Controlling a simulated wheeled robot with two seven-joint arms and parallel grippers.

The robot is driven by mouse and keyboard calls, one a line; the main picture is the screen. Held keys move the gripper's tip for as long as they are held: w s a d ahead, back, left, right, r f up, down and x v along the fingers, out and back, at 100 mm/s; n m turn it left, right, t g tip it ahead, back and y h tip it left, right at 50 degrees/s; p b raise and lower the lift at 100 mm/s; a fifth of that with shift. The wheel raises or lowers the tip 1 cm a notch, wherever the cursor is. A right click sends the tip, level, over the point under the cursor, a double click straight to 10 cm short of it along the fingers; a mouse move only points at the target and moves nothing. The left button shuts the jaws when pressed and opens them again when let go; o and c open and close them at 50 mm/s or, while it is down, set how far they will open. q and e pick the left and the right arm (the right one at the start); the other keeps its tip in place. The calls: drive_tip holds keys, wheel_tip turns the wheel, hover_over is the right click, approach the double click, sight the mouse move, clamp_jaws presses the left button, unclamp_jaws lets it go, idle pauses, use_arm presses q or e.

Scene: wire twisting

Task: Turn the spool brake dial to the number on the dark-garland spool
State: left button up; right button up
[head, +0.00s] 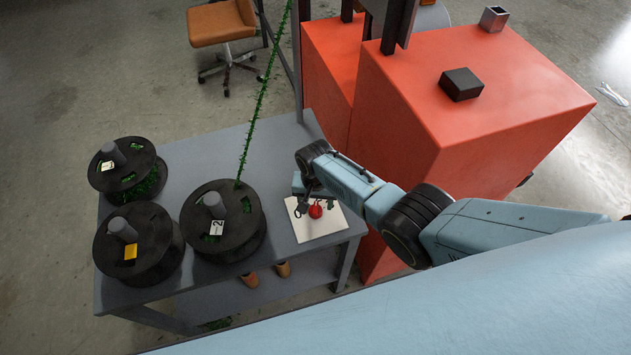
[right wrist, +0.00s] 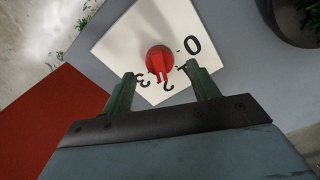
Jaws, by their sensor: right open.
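The red dial (head: 316,210) sits on a white plate (head: 305,231) at the table's right end. The right wrist view shows the dial (right wrist: 160,59) on the plate (right wrist: 124,42), with 0, 2 and 3 readable and a partly hidden mark between 0 and 2. Its ridge faces my gripper; the exact number it points at is unclear. My right gripper (right wrist: 162,85) is open, its fingertips either side of the dial's near edge, not visibly touching. The front spool (head: 222,250) has a white label reading 2 (head: 217,228). The back-left spool (head: 130,177) has a white label. My left gripper is not in view.
Another dark spool (head: 135,240) with a yellow label (head: 130,252) stands at the front left. A green garland (head: 262,90) rises from the spool labelled 2. The grey table (head: 272,150) is bare behind the plate. Orange-red blocks (head: 450,90) stand behind my right arm.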

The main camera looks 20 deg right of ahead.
sight(315, 207)
wheel_tip(315, 207, up, 11)
drive_tip(key=p, duration=0.3)
idle(0.5)
